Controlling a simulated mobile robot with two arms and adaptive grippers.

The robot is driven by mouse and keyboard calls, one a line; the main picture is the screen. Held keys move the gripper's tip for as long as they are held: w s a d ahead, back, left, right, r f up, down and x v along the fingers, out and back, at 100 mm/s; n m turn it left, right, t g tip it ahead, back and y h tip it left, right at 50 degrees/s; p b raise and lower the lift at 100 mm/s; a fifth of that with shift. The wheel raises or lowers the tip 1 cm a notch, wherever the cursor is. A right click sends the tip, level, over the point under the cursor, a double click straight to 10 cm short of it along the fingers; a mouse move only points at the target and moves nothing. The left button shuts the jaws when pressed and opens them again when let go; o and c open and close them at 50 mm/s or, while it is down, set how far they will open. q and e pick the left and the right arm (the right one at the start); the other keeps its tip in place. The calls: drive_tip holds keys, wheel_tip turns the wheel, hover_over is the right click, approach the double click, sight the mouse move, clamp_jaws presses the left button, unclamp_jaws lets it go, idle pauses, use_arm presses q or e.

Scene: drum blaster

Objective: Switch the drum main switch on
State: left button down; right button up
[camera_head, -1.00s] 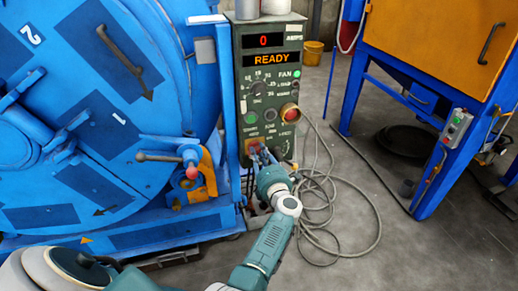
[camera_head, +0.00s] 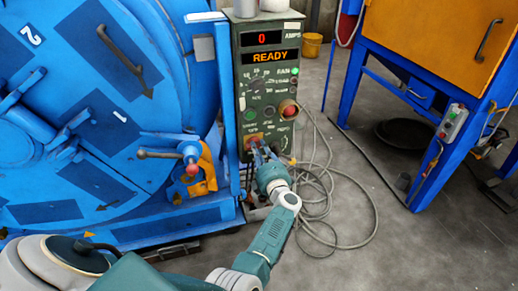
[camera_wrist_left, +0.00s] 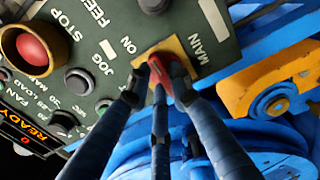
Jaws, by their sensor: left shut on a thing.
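The drum main switch is a red rotary handle on a yellow plate (camera_head: 246,143) at the bottom of the green control panel (camera_head: 241,83). In the left wrist view the red handle (camera_wrist_left: 158,68) is between my fingers, beside the labels MAIN and ON. My left gripper (camera_head: 258,150) reaches up to the switch and its fingers (camera_wrist_left: 158,95) are shut on the handle, hiding part of it. The panel display (camera_head: 269,57) reads READY, with a red 0 above it. My right gripper is not in view.
The blue drum machine (camera_head: 105,110) with its orange latch (camera_head: 207,170) stands close left of the panel. A red stop button (camera_wrist_left: 30,47) sits on the panel. Loose cable (camera_head: 325,190) lies on the floor to the right. A blue and orange machine (camera_head: 425,60) stands further right.

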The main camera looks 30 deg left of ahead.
use_arm(q)
drive_tip(key=shift+d+r, duration=0.1)
drive_tip(key=c, duration=1.5)
unclamp_jaws()
drive_tip(key=shift+w, duration=0.1)
drive_tip(key=shift+c, duration=0.2)
